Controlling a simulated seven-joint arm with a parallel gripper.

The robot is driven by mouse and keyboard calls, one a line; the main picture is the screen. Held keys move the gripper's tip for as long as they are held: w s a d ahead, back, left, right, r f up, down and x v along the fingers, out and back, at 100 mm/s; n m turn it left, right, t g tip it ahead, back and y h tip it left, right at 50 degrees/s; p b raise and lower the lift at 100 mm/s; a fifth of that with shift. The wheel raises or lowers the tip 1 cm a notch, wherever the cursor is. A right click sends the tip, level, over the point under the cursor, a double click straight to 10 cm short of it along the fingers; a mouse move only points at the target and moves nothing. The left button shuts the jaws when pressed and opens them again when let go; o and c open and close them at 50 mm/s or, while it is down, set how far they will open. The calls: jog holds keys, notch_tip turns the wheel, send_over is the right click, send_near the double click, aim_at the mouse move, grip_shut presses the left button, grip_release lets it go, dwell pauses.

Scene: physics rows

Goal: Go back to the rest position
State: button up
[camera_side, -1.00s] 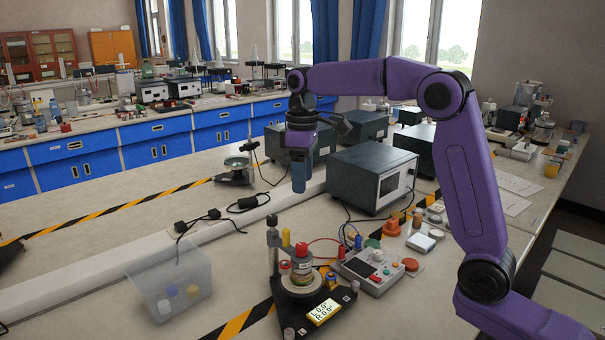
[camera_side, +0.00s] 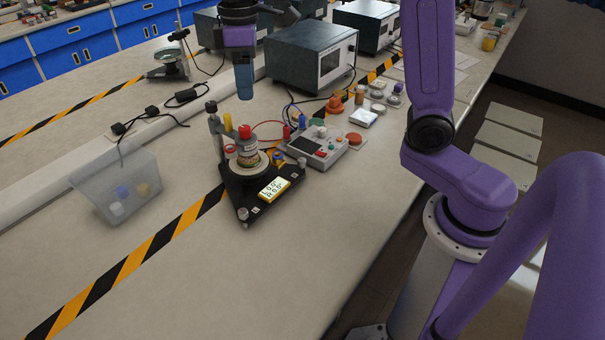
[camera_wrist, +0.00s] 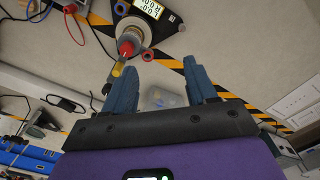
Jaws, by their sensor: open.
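My gripper (camera_side: 243,82) hangs in the upper middle of the side view, above the bench and in front of a dark box instrument. Its blue fingers point down and hold nothing. In the wrist view my gripper (camera_wrist: 163,88) shows two blue fingers spread apart with an empty gap. The stand's display (camera_wrist: 150,8) also shows at the top of the wrist view.
A clear bin (camera_side: 112,190) with several small caps stands at left. The dark box instrument (camera_side: 300,62) stands behind my gripper. A grey control box (camera_side: 318,145) with a red button sits right of the stand, wired to it.

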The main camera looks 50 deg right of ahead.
jog(key=s+d+f+n, duration=0.1)
jog(key=s+f, duration=0.2)
jog(key=s, duration=0.6)
jog(key=s+d+f+n, duration=0.1)
jog(key=s+f, duration=0.2)
jog(key=s, duration=0.7)
jog(key=s+d+f+n, duration=0.2)
jog(key=s+f, duration=0.1)
jog(key=s, duration=0.6)
jog(key=shift+s+f, duration=0.15)
jog(key=shift+f, duration=0.1)
